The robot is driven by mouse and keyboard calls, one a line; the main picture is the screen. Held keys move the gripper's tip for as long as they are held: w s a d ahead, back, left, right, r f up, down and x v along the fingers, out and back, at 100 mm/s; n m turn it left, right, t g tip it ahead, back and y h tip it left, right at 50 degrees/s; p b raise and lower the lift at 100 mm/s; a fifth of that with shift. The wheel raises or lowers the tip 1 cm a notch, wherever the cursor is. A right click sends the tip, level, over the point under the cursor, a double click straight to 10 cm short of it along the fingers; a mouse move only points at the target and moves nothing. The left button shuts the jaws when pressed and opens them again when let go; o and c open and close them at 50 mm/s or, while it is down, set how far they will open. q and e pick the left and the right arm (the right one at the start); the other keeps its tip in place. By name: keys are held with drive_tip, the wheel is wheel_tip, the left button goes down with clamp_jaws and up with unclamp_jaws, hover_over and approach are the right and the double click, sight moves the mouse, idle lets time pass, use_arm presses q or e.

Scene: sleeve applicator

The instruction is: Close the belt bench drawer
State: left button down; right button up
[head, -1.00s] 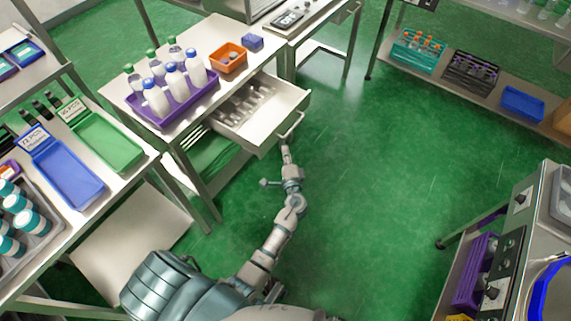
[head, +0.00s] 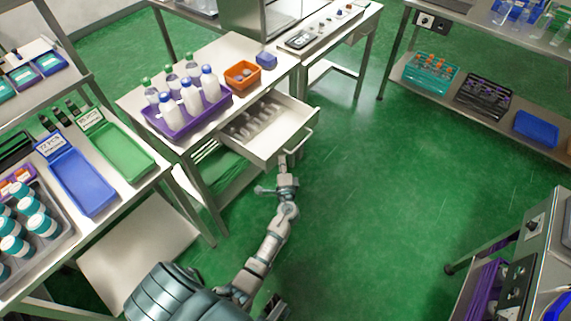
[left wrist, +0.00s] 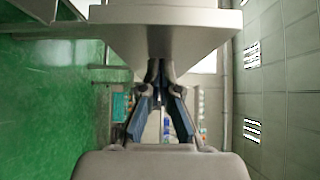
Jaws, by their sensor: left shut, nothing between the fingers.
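The belt bench drawer (head: 272,127) is pulled out from the bench (head: 212,75), with pale contents in its compartments. A bar handle (head: 302,140) is on its front. My left gripper (head: 283,158) is at the lower left part of the drawer front, beside the handle; I cannot tell whether it touches. In the left wrist view, the left fingers (left wrist: 160,66) are together at their tips with nothing between them, close against a pale drawer surface (left wrist: 160,32). My right gripper is in neither view.
A purple tray of bottles (head: 190,122), an orange bin (head: 242,76) and a small blue box (head: 266,59) stand on the bench top. A shelf with racks (head: 430,75) is at the right. Green floor (head: 380,190) is clear right of the drawer.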

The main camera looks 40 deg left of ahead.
sight(237, 135)
use_arm(q)
drive_tip(key=a, duration=0.8)
drive_tip(key=a+b, duration=0.1)
drive_tip(key=a, duration=0.2)
drive_tip(key=shift+w+a+f, duration=0.3)
drive_tip(key=shift+w+a, duration=0.05)
drive_tip(key=shift+a, duration=0.05)
drive_tip(key=a, duration=0.3)
drive_tip(key=a+b, duration=0.1)
drive_tip(key=a, duration=0.3)
drive_tip(key=w+a, duration=0.1)
drive_tip(key=a, duration=0.2)
drive_tip(key=shift+a+r+b, duration=0.15)
drive_tip(key=shift+a+b, duration=0.05)
drive_tip(key=shift+b, duration=0.15)
drive_tip(key=shift+a, duration=0.35)
drive_tip(key=shift+a+r, duration=0.15)
drive_tip(key=shift+a, duration=0.05)
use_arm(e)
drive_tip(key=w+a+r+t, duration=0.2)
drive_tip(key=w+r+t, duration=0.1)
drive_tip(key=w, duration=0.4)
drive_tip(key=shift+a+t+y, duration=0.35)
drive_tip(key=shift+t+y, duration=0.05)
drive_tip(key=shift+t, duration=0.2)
